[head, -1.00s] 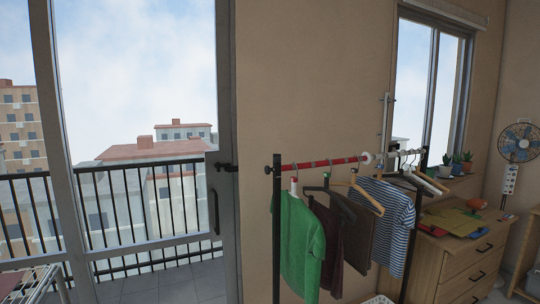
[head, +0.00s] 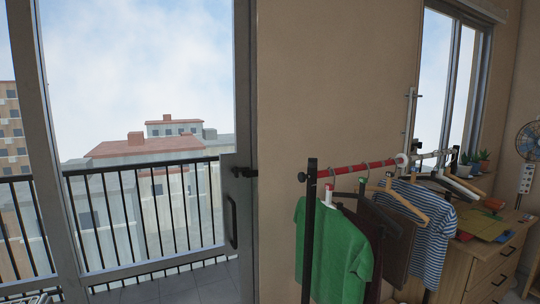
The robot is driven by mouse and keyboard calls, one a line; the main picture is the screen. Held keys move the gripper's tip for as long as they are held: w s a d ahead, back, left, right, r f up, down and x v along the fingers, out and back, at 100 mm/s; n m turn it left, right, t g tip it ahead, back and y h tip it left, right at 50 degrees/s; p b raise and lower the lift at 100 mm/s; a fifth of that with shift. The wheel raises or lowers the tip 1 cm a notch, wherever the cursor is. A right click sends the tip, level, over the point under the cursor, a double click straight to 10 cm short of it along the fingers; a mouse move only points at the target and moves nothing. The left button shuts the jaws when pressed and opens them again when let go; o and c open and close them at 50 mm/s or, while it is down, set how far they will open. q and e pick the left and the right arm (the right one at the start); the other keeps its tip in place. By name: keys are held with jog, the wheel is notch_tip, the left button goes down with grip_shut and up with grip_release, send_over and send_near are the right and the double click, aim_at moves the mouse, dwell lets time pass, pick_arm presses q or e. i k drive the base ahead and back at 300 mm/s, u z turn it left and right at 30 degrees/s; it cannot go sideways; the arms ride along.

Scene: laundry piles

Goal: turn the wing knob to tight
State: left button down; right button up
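A garment rack stands at the right of the head view, with a black upright post (head: 309,240) and a red rail (head: 352,169). A small black knob-like piece (head: 301,177) sticks out to the left near the post's top. A round white collar (head: 402,159) sits where the red rail meets a thinner white section. Both are too small to tell whether either is the wing knob, or how it is turned. Neither of my grippers is in view.
A green shirt (head: 332,250), a striped shirt (head: 433,240) and dark clothes hang on the rack. A wooden dresser (head: 485,262) stands behind it at right. A glass balcony door with a black handle (head: 232,221) is at left.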

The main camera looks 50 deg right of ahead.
aim_at(312, 163)
jog(key=z, duration=0.45)
jog(key=i, duration=0.85)
jog(key=z, duration=0.85)
